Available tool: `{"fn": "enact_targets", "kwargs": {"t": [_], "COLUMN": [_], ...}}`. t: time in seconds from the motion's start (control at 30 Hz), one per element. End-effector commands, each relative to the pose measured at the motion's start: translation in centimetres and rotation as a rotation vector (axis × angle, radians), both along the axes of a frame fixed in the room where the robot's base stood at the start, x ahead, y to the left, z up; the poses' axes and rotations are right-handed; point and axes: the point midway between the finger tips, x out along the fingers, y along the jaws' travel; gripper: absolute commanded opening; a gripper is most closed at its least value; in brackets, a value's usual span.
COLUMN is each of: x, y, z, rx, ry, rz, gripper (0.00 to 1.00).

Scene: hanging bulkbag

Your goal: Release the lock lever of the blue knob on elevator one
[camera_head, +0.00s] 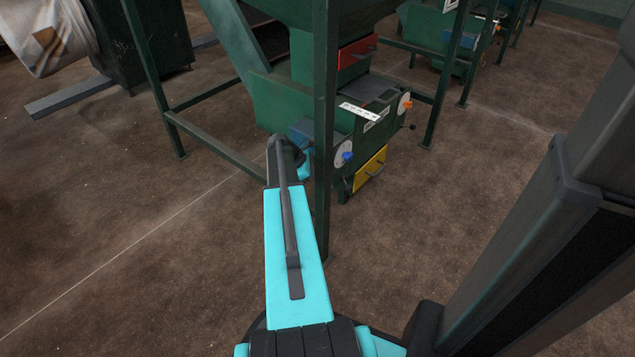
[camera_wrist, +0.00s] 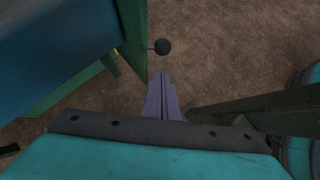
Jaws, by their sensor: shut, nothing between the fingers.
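The blue knob (camera_head: 347,156) sits on a white round dial on the green machine, just right of a dark green post in the head view. In the wrist view a black ball-ended lever (camera_wrist: 162,46) sticks out from the edge of a green panel. Whether it is the blue knob's lock lever cannot be told from this view alone. My gripper (camera_wrist: 160,76) is shut and empty, its tips just below the ball in the picture, with a small gap between them. In the head view my gripper is hidden behind my arm and the post.
A dark green post (camera_head: 325,130) stands close to my arm, and a post (camera_wrist: 260,110) crosses the right of the wrist view. An orange knob (camera_head: 406,106), another ball lever (camera_head: 411,127), a yellow drawer (camera_head: 370,169) and a red drawer (camera_head: 357,50) are nearby.

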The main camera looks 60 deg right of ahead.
Motion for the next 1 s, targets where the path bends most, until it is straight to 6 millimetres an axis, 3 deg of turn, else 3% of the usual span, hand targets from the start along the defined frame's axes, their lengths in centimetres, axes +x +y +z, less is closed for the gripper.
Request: {"fn": "enact_targets", "kwargs": {"t": [0.03, 0.4, 1.0], "x": [-0.6, -3.4, -3.7], "y": [-0.3, -1.8, -1.9], "z": [-0.7, -1.0, -0.8], "rx": [-0.001, -0.001, 0.000], "ry": [0.000, 0.000, -0.001], "rz": [-0.001, -0.001, 0.013], "gripper": [0.00, 0.00, 0.00]}}
